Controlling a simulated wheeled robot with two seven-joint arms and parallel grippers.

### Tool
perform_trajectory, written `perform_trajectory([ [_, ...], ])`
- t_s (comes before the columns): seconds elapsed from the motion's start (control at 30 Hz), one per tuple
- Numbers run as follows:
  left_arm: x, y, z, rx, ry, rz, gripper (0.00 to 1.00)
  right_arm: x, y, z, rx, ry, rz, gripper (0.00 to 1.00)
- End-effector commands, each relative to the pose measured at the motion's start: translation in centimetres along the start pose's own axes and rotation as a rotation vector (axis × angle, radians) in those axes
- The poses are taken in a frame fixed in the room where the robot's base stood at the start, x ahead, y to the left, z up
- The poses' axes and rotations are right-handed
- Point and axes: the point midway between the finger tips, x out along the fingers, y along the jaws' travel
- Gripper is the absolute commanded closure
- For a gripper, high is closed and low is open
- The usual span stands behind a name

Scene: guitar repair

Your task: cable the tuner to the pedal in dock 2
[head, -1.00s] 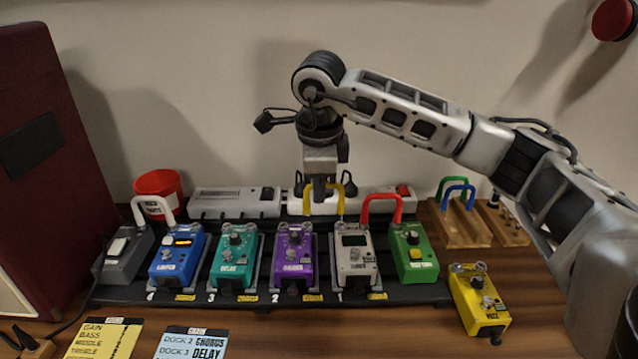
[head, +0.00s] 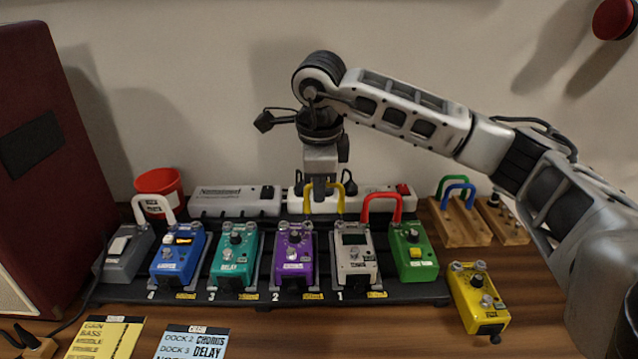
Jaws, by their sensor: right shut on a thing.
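The tuner (head: 355,254) is a light grey pedal with a dark screen, in dock 1 of the black pedalboard (head: 250,292). The purple pedal (head: 293,256) sits to its left in dock 2. My right gripper (head: 322,190) points down behind these two pedals and is shut on the yellow patch cable (head: 324,185). The yellow cable arches between the purple pedal and the tuner; whether its plug ends are seated is too small to tell. A red cable (head: 382,206) arches between the tuner and the green pedal (head: 413,252). My left gripper is out of view.
A teal pedal (head: 234,258), blue pedal (head: 178,255) and grey pedal (head: 125,253) stand to the left, with a white cable (head: 154,196). Power strips (head: 235,201) lie behind. A loose yellow pedal (head: 479,297) and a wooden rack (head: 460,228) with green and blue cables are on the right.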

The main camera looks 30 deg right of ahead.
Motion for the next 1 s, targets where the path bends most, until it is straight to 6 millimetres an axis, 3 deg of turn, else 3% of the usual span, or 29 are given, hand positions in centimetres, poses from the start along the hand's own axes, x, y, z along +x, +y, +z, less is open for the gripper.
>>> perform_trajectory([
  [1.0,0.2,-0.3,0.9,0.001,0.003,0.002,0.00,1.8,0.3,0.0,0.000,0.000,0.000,1.00],
])
